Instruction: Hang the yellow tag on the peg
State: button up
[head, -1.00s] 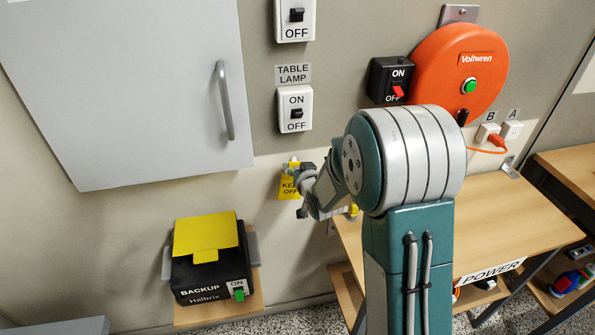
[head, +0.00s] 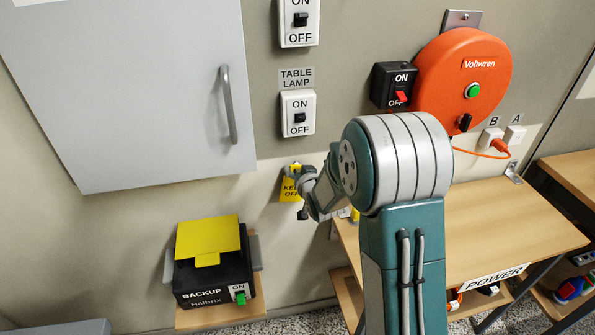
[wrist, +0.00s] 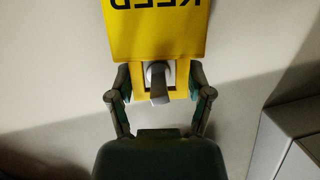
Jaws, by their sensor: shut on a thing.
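The yellow tag (head: 289,190) is upright against the wall below the table lamp switch, partly covered by my gripper (head: 299,172). In the wrist view the tag (wrist: 157,32) appears upside down with the word KEEP. The fingers of my gripper (wrist: 160,88) are shut on the tag's side edges near its hole. A grey peg (wrist: 158,82) shows at the hole and seems to stick out through it toward the camera. How deep the tag sits on the peg cannot be told.
A grey cabinet door (head: 130,95) is at upper left. A black backup box (head: 212,285) with a yellow flap stands on a low shelf below. A wooden table (head: 500,230) is at right, under an orange reel (head: 465,85). Wall around the tag is clear.

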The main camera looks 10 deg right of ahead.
jog(key=o, duration=1.1)
jog(key=s+r+g, duration=0.3)
jog(key=s+r, duration=0.1)
jog(key=s, duration=0.8)
jog(key=s+r+g+h, duration=0.1)
jog(key=s+r+g, duration=0.2)
jog(key=s, duration=1)
jog(key=s+r+n+g, duration=0.1)
jog(key=s+r+g, duration=0.2)
jog(key=s+r, duration=0.4)
jog(key=s, duration=0.6)
jog(key=shift+h, duration=0.3)
